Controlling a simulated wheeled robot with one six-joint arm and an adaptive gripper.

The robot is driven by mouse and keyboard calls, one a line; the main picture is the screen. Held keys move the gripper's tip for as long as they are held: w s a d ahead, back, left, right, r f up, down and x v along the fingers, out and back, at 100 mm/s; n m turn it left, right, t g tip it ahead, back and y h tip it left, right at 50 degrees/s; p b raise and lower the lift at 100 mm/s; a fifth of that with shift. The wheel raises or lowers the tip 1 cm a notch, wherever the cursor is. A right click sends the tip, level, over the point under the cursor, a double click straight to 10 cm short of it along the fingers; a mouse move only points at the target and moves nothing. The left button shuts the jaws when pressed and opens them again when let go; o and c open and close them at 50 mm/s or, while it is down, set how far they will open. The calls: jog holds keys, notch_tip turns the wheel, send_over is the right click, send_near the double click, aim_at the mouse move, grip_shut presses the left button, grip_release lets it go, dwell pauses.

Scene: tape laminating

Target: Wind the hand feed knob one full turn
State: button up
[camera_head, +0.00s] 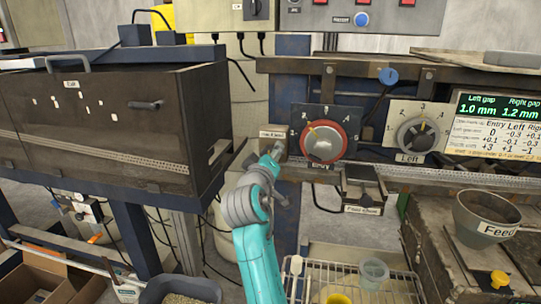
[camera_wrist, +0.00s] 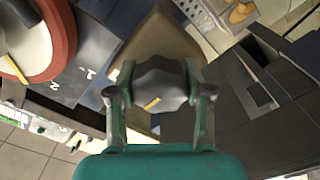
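The hand feed knob (camera_wrist: 160,84) is a dark grey lobed knob with a yellow mark, seen close up in the wrist view. It sits on a tan box-like mount. My gripper (camera_wrist: 160,92) has one finger on each side of the knob, and both fingers appear to touch it. In the head view, my gripper (camera_head: 272,158) is at the small labelled box (camera_head: 272,133) left of the red entry dial. The arm covers the knob there, and the label is too small to read surely.
The red-rimmed entry dial (camera_head: 324,141) is close on the right, and the grey left dial (camera_head: 418,134) is farther right. A dark oven-like cabinet (camera_head: 110,125) stands on the left. A wire rack (camera_head: 390,286) with cups and a feed funnel (camera_head: 486,216) are lower right.

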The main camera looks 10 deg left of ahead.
jog(key=shift+m, duration=0.4)
jog(key=m, duration=0.5)
jog(key=shift+m, duration=0.3)
jog(key=m, duration=1.2)
jog(key=shift+m, duration=0.3)
jog(key=m, duration=0.6)
jog(key=shift+m, duration=0.3)
jog(key=o, duration=1.2)
jog(key=shift+c, duration=0.2)
